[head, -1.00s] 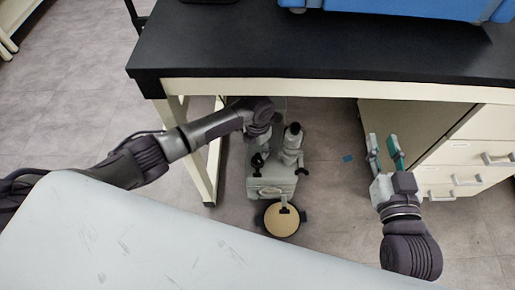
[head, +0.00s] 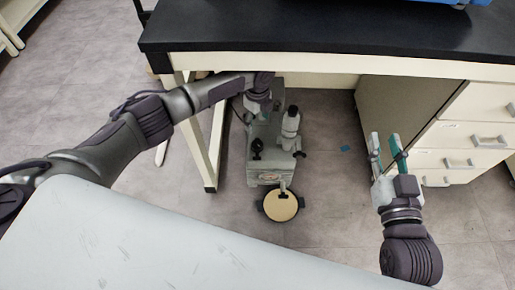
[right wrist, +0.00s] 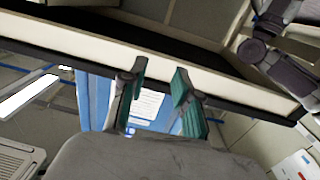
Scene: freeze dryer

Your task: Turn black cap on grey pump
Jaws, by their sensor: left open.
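The grey pump (head: 266,172) stands on the floor under the bench. Dark fittings show on it: a black knob (head: 257,145) at its front left, a dark top on the upright cylinder (head: 291,112), and a small black piece at its right side. I cannot tell which is the cap. My left gripper (head: 256,108) reaches under the bench edge, over the rear left of the pump. Its fingers are small and partly hidden; contact cannot be told. My right gripper (head: 386,148) is open and empty, right of the pump; its fingers also show in the right wrist view (right wrist: 158,90).
The black bench top (head: 330,35) overhangs the pump. A cream bench leg (head: 196,130) stands to the left and a drawer cabinet (head: 465,125) to the right. A round tan-topped object (head: 280,207) lies in front of the pump. Floor between pump and cabinet is mostly clear.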

